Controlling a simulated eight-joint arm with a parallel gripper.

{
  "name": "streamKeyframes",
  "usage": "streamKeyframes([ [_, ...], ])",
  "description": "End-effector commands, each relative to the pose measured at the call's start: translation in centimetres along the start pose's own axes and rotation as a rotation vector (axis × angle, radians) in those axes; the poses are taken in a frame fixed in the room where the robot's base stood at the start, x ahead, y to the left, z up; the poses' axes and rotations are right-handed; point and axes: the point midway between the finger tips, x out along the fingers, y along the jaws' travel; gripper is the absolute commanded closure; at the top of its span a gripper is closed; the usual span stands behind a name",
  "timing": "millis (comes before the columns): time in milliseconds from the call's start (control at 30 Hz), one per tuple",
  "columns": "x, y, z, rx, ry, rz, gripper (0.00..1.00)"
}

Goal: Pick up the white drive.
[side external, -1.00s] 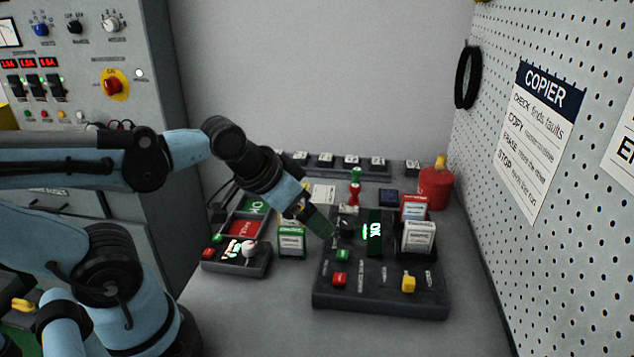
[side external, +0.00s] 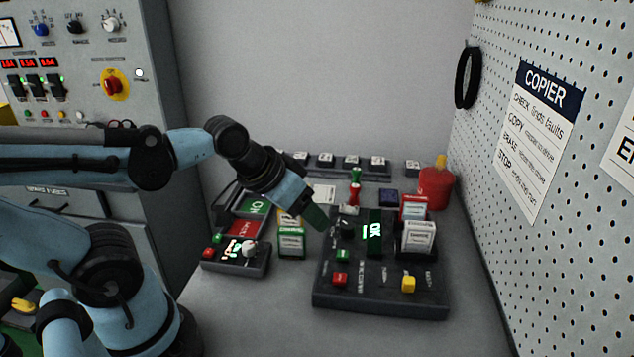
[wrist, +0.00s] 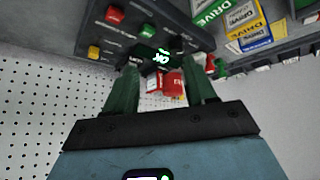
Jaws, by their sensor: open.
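The white drive (side external: 420,237) stands upright at the right side of the dark copier unit (side external: 380,301), in front of a red-and-white drive (side external: 413,207). My gripper (side external: 317,220) is up and to the left of the white drive, near the copier's left back edge, clearly apart from it. In the wrist view the two green fingers of my gripper (wrist: 160,69) are spread with nothing held between them. A red drive (wrist: 169,84) shows beyond the fingers. I cannot make out the white drive in the wrist view.
A green-edged drive (side external: 291,242) and a yellow one stand left of the copier, beside a smaller control box (side external: 236,262). A red canister (side external: 435,188) stands behind right. A perforated wall (side external: 570,240) bounds the right. The front table is clear.

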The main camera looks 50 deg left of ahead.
Motion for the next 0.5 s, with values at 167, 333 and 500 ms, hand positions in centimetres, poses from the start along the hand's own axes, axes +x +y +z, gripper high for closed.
streamKeyframes([
  [167, 1.7, 1.1, -1.4, -0.437, -0.053, 0.112, 0.45],
  [333, 3.7, 2.4, -3.2, -0.978, -0.156, 0.254, 0.45],
  [500, 5.5, 3.1, -5.2, -1.493, -0.310, 0.392, 0.45],
])
